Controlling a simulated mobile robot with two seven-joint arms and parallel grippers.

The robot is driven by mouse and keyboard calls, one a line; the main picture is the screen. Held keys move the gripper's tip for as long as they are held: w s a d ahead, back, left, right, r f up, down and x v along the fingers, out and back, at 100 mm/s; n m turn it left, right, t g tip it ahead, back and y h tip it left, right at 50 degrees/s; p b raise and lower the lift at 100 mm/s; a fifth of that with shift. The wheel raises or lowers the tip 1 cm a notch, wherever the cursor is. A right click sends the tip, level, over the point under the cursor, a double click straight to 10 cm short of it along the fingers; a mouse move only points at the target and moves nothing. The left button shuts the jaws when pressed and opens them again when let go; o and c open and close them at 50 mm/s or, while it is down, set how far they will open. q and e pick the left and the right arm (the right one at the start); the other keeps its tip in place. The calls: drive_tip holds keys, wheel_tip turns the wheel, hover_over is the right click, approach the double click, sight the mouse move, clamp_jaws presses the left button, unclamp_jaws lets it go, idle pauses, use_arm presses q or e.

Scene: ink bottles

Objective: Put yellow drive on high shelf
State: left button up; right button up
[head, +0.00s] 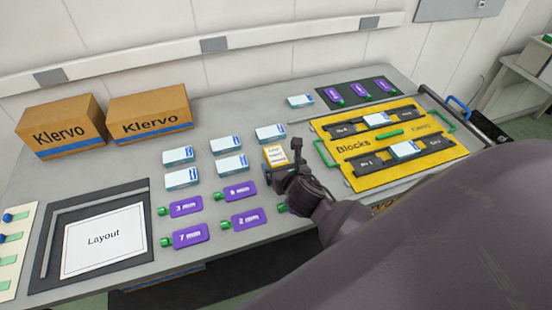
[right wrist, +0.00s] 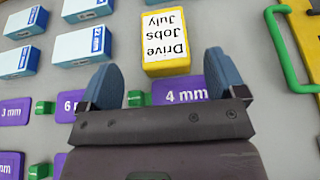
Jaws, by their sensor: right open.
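The yellow drive (head: 275,156) is a small yellow box with a white label, lying on the grey table just beyond my right gripper (head: 291,165). In the right wrist view the drive (right wrist: 166,40) shows its label, "Drive Jobs July", upside down. It lies ahead of the two blue fingertips of my right gripper (right wrist: 160,75), roughly centred between them. The fingers are apart and nothing is held. I cannot make out a high shelf in either view. My left gripper is not in view.
White-and-blue boxes (head: 228,166) lie left of the drive; purple tags (head: 243,219) lie in front. A yellow Blocks board (head: 345,174) with a green handle (head: 325,153) is close on the right. Klervo cartons (head: 149,116) stand at the back left. Bare table remains behind the drive.

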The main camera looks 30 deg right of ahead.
sight(277, 158)
drive_tip(key=shift+x, duration=2.6)
drive_tip(key=shift+d, duration=0.2)
drive_tip(key=c, duration=1.2)
